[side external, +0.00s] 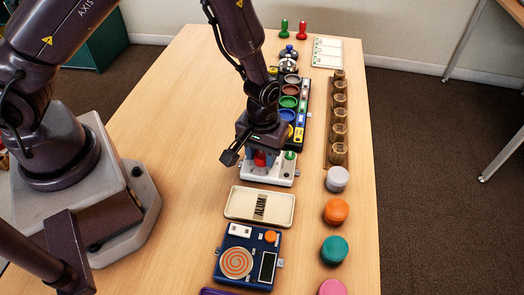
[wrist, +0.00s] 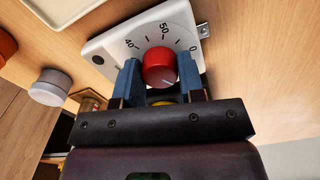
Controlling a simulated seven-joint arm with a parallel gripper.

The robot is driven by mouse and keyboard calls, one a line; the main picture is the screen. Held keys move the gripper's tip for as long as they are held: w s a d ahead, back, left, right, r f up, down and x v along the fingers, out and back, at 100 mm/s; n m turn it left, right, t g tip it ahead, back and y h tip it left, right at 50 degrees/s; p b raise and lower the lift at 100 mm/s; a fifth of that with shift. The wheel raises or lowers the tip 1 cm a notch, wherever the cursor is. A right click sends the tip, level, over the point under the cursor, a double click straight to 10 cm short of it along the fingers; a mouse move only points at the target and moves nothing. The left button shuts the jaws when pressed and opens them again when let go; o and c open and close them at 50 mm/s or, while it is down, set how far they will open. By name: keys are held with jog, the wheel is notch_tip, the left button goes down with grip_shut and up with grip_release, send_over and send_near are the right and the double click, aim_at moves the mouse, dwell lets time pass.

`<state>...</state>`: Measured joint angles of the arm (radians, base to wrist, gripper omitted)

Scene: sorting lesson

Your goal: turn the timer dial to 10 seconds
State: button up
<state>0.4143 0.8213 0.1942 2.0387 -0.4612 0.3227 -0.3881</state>
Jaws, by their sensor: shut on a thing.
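The timer is a white box (side external: 284,174) on the table, under my gripper in the side view; the wrist view shows its white face (wrist: 112,40) with the marks 40, 50 and 0. Its red dial (wrist: 158,66) stands between the two blue fingers of my gripper (wrist: 160,80), which are shut on it. A pale pointer line shows on the dial's lower right, toward the gripper; the numbers on that side are hidden. In the side view my gripper (side external: 262,158) covers most of the dial. A green knob (side external: 290,155) is on the timer's right.
Colour-ringed wells (side external: 289,102) are behind. A wooden rack of jars (side external: 328,150) and several round coloured lids (side external: 336,211) line the right.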

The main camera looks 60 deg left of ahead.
aim_at(260, 154)
dwell(0.5)
jog(key=o, duration=0.9)
notch_tip(260, 154, up, 13)
jog(key=s+a+r+m+t, duration=0.2)
jog(key=s+r, duration=0.2)
jog(key=r, duration=0.2)
jog(key=s+a+r+m+t, duration=0.1)
jog(key=s+a+r+m, duration=0.1)
jog(key=s+r, duration=0.3)
jog(key=s+a+r+m+t, duration=0.2)
jog(key=s+a+r, duration=0.2)
jog(key=r, duration=0.4)
jog(key=shift+s+a+r+t, duration=0.2)
jog(key=shift+s+t, duration=0.1)
jog(key=shift+s, duration=0.35)
